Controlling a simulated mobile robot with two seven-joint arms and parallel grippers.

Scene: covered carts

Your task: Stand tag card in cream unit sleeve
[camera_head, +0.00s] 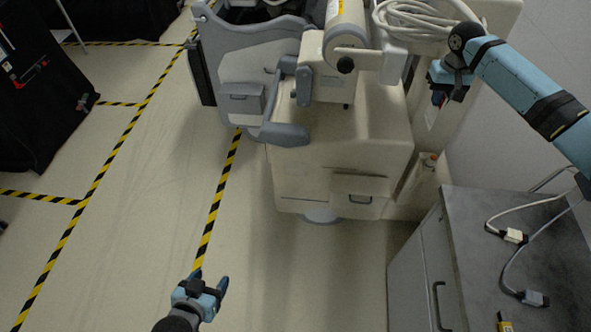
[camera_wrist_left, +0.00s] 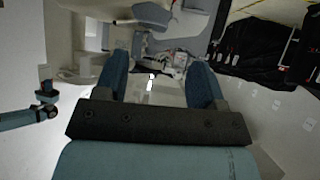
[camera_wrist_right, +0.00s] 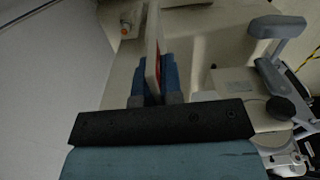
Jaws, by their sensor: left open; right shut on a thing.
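The cream unit (camera_head: 340,150) stands at the centre of the head view; its cream side also shows in the right wrist view (camera_wrist_right: 215,42). My right gripper (camera_head: 438,97) is beside the unit's right side, near its upper part. In the right wrist view the gripper (camera_wrist_right: 153,82) is shut on the tag card (camera_wrist_right: 151,50), a thin pale card seen nearly edge-on with a red strip, pointing away from the fingers. I cannot make out the sleeve clearly, nor whether the card touches it. My left gripper (camera_head: 209,280) is open and empty above the floor.
A grey-topped cabinet (camera_head: 500,240) with cables and connectors stands at the right front. A coiled cable (camera_head: 420,18) lies on the unit's top right. Grey handles (camera_head: 280,132) stick out at its left. Black-covered carts (camera_head: 35,100) stand at the far left. The taped floor between is clear.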

